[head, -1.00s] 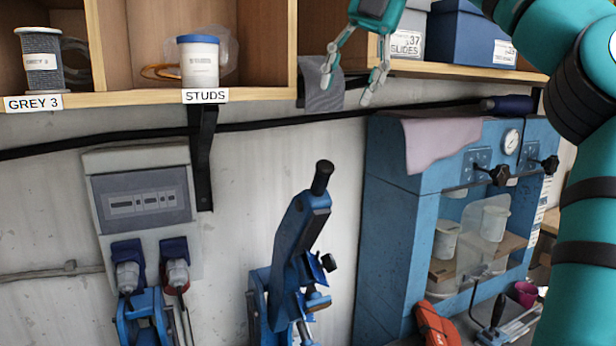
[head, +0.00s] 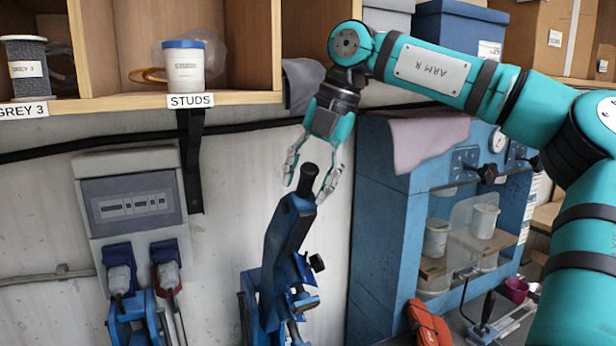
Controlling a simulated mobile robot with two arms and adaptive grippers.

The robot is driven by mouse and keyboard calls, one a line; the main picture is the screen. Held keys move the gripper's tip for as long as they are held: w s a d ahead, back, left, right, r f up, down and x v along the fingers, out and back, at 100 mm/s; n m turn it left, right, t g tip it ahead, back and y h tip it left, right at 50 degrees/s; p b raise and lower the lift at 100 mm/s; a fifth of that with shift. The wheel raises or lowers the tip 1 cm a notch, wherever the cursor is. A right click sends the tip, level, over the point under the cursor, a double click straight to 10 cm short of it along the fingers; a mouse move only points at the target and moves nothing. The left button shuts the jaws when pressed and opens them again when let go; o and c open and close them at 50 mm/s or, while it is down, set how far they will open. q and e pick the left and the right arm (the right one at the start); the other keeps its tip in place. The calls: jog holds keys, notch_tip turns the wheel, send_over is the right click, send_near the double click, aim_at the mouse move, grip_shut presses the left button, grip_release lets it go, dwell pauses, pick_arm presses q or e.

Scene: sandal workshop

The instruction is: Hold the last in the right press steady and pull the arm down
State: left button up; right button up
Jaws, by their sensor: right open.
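The blue press (head: 283,250) stands in front of the wall at the middle, its arm raised and tilted, with a black grip (head: 300,185) at the top. My right gripper (head: 307,190) hangs down from above at that grip. Its fingers are spread, one on each side of the grip's upper end. I cannot tell whether they touch it. The press's lower part is cut off by the bottom edge, and no last can be made out. My left gripper is not in view.
A blue cabinet (head: 378,210) with a clear shield stands right of the press, a red-orange item (head: 428,325) at its foot. A shelf (head: 110,103) runs above. A grey socket box (head: 130,200) with two plugs hangs left, above a blue device (head: 135,320).

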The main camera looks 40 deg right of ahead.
jog(key=shift+a, duration=0.1)
jog(key=c, duration=0.6)
grip_shut()
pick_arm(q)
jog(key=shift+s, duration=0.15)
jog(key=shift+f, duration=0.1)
